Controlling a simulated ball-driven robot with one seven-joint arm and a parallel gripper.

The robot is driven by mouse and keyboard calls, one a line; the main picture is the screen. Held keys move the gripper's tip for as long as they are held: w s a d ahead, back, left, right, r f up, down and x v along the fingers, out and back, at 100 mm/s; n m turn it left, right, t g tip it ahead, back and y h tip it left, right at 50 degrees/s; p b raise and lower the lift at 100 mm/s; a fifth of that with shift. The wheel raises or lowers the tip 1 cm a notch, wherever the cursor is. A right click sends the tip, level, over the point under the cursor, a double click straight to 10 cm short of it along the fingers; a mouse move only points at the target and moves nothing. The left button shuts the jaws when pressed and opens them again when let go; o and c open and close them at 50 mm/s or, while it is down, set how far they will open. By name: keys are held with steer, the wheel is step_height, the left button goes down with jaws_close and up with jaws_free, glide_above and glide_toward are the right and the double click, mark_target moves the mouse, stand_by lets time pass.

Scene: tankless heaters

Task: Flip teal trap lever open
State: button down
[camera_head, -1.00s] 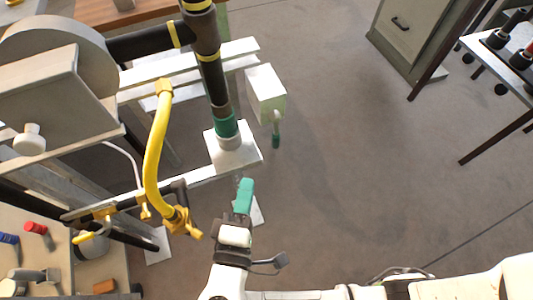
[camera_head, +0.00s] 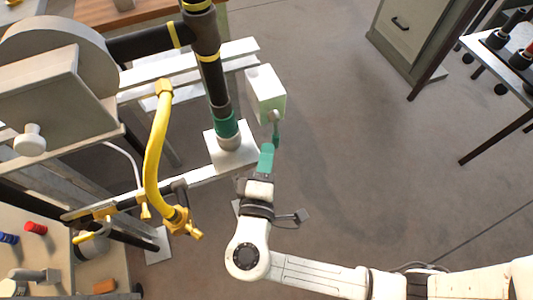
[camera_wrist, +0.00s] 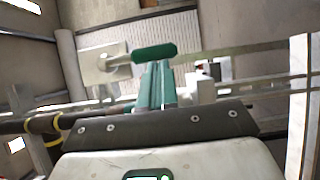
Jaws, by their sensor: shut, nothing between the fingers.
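The teal trap lever (camera_head: 276,131) hangs from the front of a pale box (camera_head: 266,95) beside the dark vertical pipe. In the wrist view the lever's teal grip (camera_wrist: 154,53) lies nearly level across the picture, on a pale stem joined to the box (camera_wrist: 104,63). My gripper (camera_head: 267,152) has teal fingers that are shut and empty. The fingertips (camera_wrist: 156,72) are just below the lever grip in the wrist view. They overlap it there, and I cannot tell whether they touch.
The dark pipe (camera_head: 214,80) with a teal band stands left of the box, above a white plate (camera_head: 243,155). A yellow hose (camera_head: 154,150) and a grey heater housing (camera_head: 50,95) are farther left. Open floor (camera_head: 360,150) lies to the right.

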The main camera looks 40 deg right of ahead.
steer(key=shift+s+d+f+n, duration=0.15)
steer(key=shift+d+n, duration=0.2)
steer(key=shift+n, duration=0.15)
steer(key=s+d+r+n+t+y+p, duration=0.1)
steer(key=d+n+t, duration=0.3)
steer(key=n, duration=0.6)
steer(key=s+d+r+n+t+y+p, duration=0.2)
steer(key=d+n+t, duration=0.3)
steer(key=n, duration=0.6)
steer(key=shift+d+r+t+y+p, duration=0.15)
steer(key=shift+r+t+y+p, duration=0.3)
steer(key=shift+r+t+y, duration=0.35)
steer(key=shift+d, duration=0.1)
steer(key=w+d+f+b+v, duration=0.1)
steer(key=b+v, duration=0.3)
steer(key=v, duration=0.9)
steer(key=shift+f+b, duration=0.35)
steer(key=shift+f, duration=0.25)
steer(key=shift+w, duration=0.1)
